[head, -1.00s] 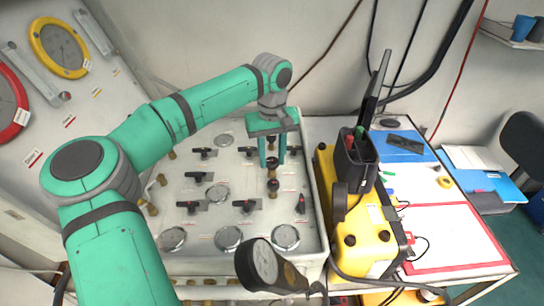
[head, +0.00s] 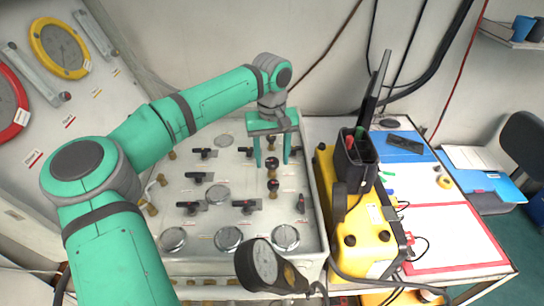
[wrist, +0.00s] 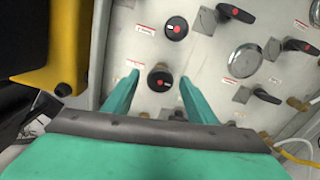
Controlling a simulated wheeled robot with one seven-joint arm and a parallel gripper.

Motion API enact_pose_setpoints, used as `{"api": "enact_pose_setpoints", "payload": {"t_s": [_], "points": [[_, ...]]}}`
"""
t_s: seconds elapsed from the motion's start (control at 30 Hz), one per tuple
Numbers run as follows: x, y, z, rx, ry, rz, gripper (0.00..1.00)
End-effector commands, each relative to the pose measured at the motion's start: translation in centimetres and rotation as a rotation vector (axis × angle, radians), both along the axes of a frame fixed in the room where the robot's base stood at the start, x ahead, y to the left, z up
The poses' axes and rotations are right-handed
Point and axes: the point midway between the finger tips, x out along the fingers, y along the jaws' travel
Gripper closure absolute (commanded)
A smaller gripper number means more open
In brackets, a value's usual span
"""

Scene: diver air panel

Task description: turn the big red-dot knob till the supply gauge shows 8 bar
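My gripper (head: 272,161) points down at the panel (head: 225,172) with its two teal fingers apart. Between the fingers, in the wrist view, is a round black knob (wrist: 160,80) with a red mark; it also shows in the head view (head: 272,162). I see gaps on both sides of it and cannot tell how high the tips are. A second round black knob with a red dot (wrist: 176,28) lies beyond the fingertips. The knobs look close in size. Round gauges line the panel's front edge, one at the right (head: 286,236); their readings are too small to tell.
Several black lever handles (head: 199,176) stand on the panel left of the knobs. A yellow case (head: 365,235) with a black pouch (head: 357,160) rises close to the panel's right side. A black hand-held gauge (head: 265,263) stands at the front edge.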

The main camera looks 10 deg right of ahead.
Motion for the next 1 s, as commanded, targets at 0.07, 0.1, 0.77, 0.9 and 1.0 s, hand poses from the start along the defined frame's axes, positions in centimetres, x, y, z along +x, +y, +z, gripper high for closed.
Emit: {"api": "enact_pose_setpoints", "payload": {"t_s": [0.07, 0.1, 0.77, 0.9, 1.0], "points": [[0.0, 0.0, 0.0, 0.0, 0.0, 0.0, 0.48], [0.0, 0.0, 0.1, 0.0, 0.0, 0.0, 0.48], [0.0, 0.1, 9.7, 0.0, -0.001, 0.001, 0.48], [0.0, 0.1, 10.6, 0.0, -0.001, 0.001, 0.48], [0.0, 0.1, 10.8, 0.0, -0.001, 0.0, 0.48]]}}
